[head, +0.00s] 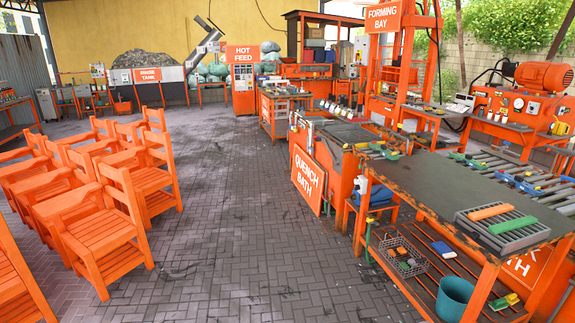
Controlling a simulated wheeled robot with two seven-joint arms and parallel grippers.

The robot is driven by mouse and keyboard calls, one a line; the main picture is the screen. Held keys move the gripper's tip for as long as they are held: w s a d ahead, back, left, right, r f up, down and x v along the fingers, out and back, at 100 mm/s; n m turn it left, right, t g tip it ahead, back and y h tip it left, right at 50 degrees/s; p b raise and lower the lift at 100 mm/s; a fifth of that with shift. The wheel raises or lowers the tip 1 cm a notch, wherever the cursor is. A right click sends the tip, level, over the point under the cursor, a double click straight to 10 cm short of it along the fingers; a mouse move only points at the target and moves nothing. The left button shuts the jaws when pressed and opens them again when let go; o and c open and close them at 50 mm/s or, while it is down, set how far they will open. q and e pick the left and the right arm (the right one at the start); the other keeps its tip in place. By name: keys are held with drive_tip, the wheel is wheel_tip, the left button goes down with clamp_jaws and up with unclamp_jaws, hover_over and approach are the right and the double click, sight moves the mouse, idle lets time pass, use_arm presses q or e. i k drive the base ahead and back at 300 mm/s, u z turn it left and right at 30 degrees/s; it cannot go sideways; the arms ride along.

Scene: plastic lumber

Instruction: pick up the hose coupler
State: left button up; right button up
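I cannot pick out a hose coupler for certain; the small items on the benches are too small to tell apart. The nearest orange workbench (440,190) stands at the right with a dark, worn top. Several small fittings and tools lie along its far and right edges, among them a green-handled tool (383,153). On the lower shelf stands a wire basket (403,257) with small orange and green pieces in it. Neither of my grippers is in view.
Orange chairs (105,235) crowd the left. A grey slatted rack (515,238) with an orange and a green bar sits on the bench; a teal bucket (454,298) is below. A QUENCH BATH sign (307,180) leans mid-right. The brick floor (235,230) between is clear.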

sight(371, 219)
drive_tip(key=u, duration=0.15)
drive_tip(key=i, duration=1.95)
drive_tip(key=z, duration=0.7)
drive_tip(key=i, duration=1.75)
drive_tip(key=z, duration=1.5)
drive_tip(key=i, duration=0.75)
drive_tip(key=z, duration=0.35)
